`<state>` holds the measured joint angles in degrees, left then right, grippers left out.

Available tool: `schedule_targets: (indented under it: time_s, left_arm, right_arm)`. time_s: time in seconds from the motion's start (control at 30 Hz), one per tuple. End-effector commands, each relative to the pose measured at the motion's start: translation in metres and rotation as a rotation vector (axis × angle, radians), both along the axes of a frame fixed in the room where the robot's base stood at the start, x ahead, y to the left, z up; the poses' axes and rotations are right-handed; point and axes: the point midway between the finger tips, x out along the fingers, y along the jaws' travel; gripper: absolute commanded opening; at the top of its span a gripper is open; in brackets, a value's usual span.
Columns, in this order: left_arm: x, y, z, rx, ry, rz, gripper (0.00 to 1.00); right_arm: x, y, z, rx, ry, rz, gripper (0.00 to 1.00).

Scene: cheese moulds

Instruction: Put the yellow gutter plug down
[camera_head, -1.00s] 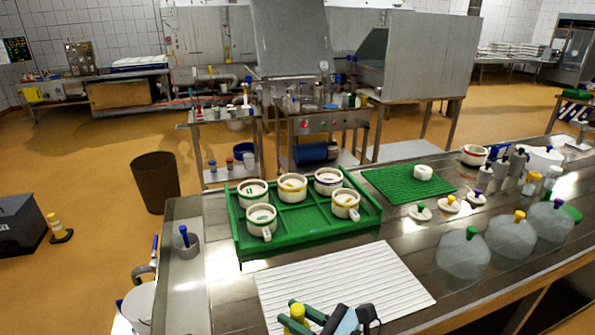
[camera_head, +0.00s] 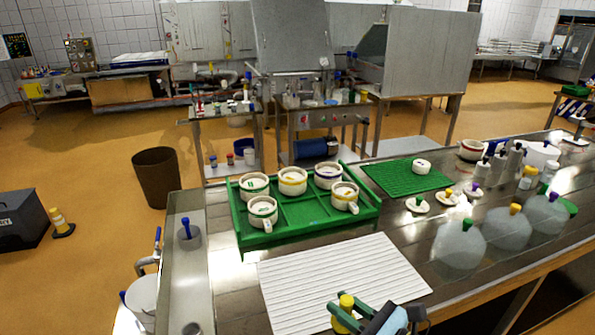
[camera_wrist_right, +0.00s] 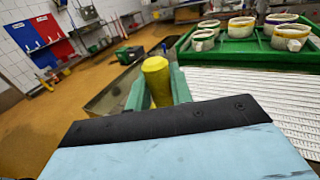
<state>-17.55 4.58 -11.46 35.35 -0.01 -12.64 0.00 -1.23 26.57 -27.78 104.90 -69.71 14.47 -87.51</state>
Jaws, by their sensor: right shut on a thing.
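The yellow gutter plug (camera_head: 346,303) is held between the green fingers of my right gripper (camera_head: 347,312), at the bottom of the head view. In the right wrist view the yellow plug (camera_wrist_right: 157,80) stands upright between the two green fingertips (camera_wrist_right: 155,90). The gripper is shut on it. It shows over the near part of the white ribbed mat (camera_head: 340,283); whether the plug touches anything below is hidden. My left gripper is not in view.
A green tray (camera_head: 300,225) with several white moulds stands behind the mat. A green mat (camera_head: 395,180) with one white piece lies to its right. Lidded pieces and clear jugs (camera_head: 508,229) crowd the right side. A steel gutter (camera_head: 188,280) runs along the left table end.

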Motion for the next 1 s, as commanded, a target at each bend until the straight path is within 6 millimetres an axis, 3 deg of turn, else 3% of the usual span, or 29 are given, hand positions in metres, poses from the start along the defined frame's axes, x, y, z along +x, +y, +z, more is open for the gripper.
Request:
schedule_targets:
  time_s: [0.37,0.7,1.0]
  left_arm:
    - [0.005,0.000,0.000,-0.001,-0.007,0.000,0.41]
    - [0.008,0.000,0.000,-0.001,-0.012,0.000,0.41]
    - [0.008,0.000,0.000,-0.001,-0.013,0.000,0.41]
  right_arm:
    - [0.007,-0.023,0.035,0.001,-0.006,-0.194,0.00]
    - [0.005,-0.077,0.068,0.004,0.004,-0.545,0.00]
    - [-0.009,-0.119,0.075,0.001,0.002,-0.774,0.00]
